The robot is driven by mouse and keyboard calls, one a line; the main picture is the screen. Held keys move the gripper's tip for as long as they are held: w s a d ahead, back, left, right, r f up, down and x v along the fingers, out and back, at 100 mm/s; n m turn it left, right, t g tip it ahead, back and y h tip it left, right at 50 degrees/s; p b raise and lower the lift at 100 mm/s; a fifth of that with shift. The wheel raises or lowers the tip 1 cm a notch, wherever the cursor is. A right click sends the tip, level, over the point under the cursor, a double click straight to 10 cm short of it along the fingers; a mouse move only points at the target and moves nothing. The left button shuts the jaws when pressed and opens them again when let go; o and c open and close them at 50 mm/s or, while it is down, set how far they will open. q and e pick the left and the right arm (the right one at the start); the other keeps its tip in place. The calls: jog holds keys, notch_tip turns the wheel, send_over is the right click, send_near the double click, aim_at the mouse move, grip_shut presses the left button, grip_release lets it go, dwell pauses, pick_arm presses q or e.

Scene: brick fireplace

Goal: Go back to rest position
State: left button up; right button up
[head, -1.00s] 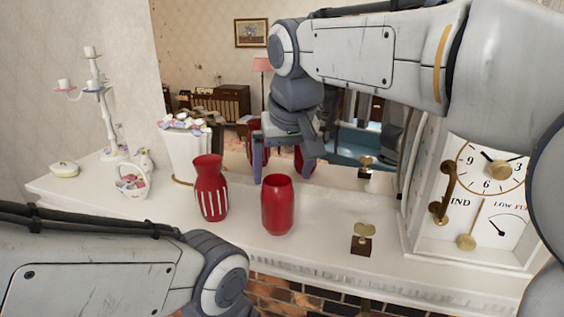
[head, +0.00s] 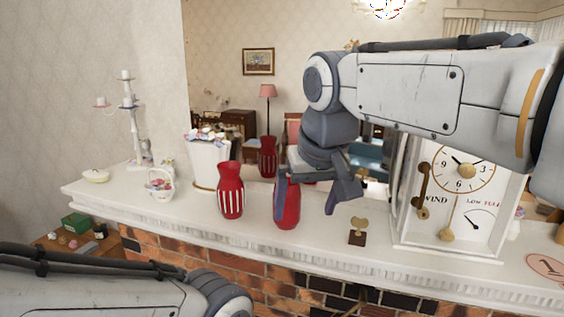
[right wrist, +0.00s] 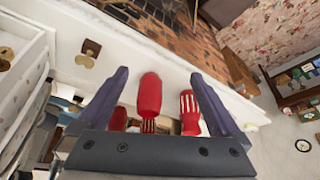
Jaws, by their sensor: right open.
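My right gripper (head: 306,208) is open and empty, hanging over the white mantel shelf (head: 250,232). In the head view its left finger overlaps a plain red vase (head: 291,212) and hides part of it. In the right wrist view, the open jaws (right wrist: 158,74) frame the same red vase (right wrist: 150,95), with no finger seen gripping it. A red vase with white stripes (head: 231,190) stands upright to the left. My left arm crosses the lower left of the head view; its gripper is out of the picture.
A gold key-like ornament (head: 358,232) and a white clock (head: 462,190) stand right of the vase. A white planter (head: 208,162), a small basket (head: 160,184) and a candelabrum (head: 133,120) stand at left. A mirror behind shows reflections. The brick fireplace is below.

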notch_tip(320, 180, down, 9)
jog(key=w+d, duration=0.2)
jog(key=s+d+f+m+g+h, duration=0.1)
jog(key=s+d+f, duration=0.4)
jog(key=d+f, duration=0.3)
jog(key=s+d+f+m+g, duration=0.1)
jog(key=s+d+f, duration=0.35)
jog(key=f, duration=0.55)
pick_arm(q)
notch_tip(320, 180, down, 7)
jog(key=b, duration=0.6)
jog(key=shift+w+a+r, duration=0.15)
jog(key=shift+a+r, duration=0.05)
jog(key=shift+a, duration=0.1)
pick_arm(e)
jog(key=s+a+f+n+g+y, duration=0.1)
jog(key=s+a+n, duration=0.5)
jog(key=s+a, duration=0.6)
jog(key=shift+s+a+f+n+g, duration=0.15)
jog(key=shift+s+a+n+g, duration=0.25)
jog(key=shift+s+g, duration=0.4)
jog(key=shift+s, duration=0.1)
